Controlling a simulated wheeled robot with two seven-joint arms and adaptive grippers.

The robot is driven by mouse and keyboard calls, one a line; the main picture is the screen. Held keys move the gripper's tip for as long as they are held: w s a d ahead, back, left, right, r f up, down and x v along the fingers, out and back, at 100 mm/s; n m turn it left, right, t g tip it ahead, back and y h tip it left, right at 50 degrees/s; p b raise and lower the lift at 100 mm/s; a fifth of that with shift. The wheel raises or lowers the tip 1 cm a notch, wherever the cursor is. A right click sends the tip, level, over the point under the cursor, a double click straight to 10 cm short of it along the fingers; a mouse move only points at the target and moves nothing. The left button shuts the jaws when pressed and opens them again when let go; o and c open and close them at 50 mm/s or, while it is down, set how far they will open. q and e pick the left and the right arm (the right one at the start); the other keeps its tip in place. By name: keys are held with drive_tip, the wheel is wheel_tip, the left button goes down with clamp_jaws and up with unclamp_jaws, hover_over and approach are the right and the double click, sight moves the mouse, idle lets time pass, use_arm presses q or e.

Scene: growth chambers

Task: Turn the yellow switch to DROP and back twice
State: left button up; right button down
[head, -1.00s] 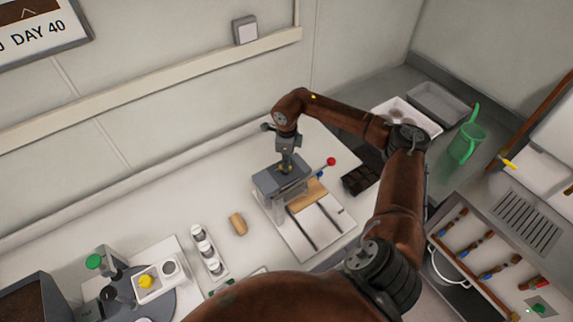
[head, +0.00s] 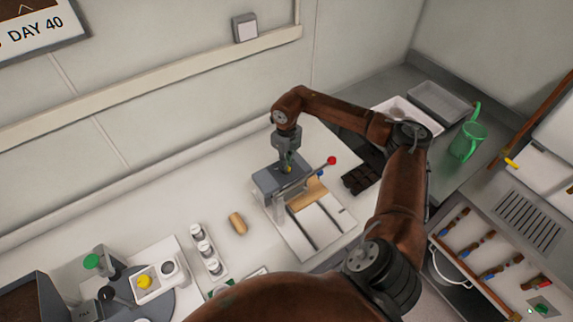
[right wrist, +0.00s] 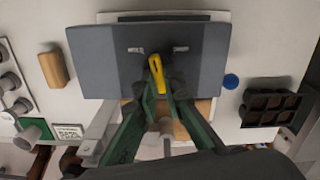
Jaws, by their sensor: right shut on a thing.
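The yellow switch (head: 288,169) sits on top of the grey box (head: 268,180) of a press on the bench. In the right wrist view the switch (right wrist: 156,68) points nearly up the picture, tilted slightly left. Two small pale labels flank it, too small to read. My right gripper (head: 287,163) comes down from above onto the switch. In the right wrist view its green-sided fingers (right wrist: 159,90) are closed around the switch, hiding its lower part. My left gripper is not in view.
A lever with a red knob (head: 331,160) sticks out right of the box. A wooden cylinder (head: 238,223) and a rack of white-capped vials (head: 205,248) stand to the left. A dark cell tray (head: 361,180) lies right. Bare bench lies behind the press.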

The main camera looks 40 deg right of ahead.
drive_tip(key=m, duration=0.6)
drive_tip(key=shift+a+m, duration=0.1)
drive_tip(key=shift+m, duration=0.2)
drive_tip(key=m, duration=0.5)
drive_tip(key=shift+w+a+r+b, duration=0.1)
drive_tip(key=shift+w+b, duration=0.05)
drive_tip(key=shift+b, duration=0.15)
drive_tip(key=c, duration=2)
unclamp_jaws()
drive_tip(key=shift+c, duration=0.2)
wheel_tip(320, 180, up, 12)
